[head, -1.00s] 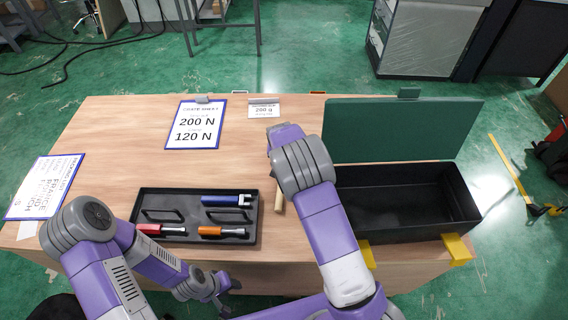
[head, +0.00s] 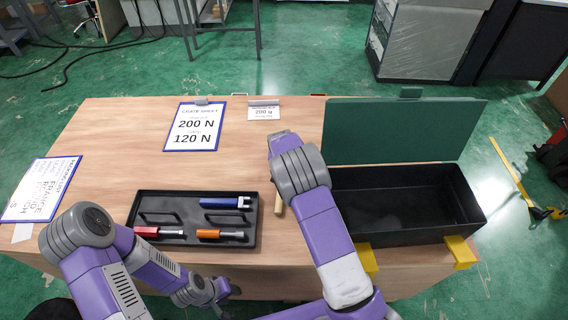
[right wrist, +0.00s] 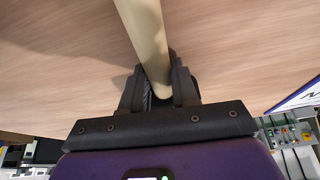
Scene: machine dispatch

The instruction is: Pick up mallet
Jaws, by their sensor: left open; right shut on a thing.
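The mallet's pale wooden handle (head: 279,203) shows in the head view between the tray and the open case, partly hidden by my right arm. In the right wrist view the handle (right wrist: 147,38) runs down between the fingers of my right gripper (right wrist: 158,85), which is shut on it. The mallet's head cannot be made out. My left gripper (head: 222,296) is open and empty, low in front of the table's near edge.
A black tray (head: 254,243) holds a blue-handled, a red-handled and an orange-handled tool. A black case (head: 400,235) with a raised green lid (head: 400,128) stands at right. Paper sheets (head: 193,127) lie at the back and left.

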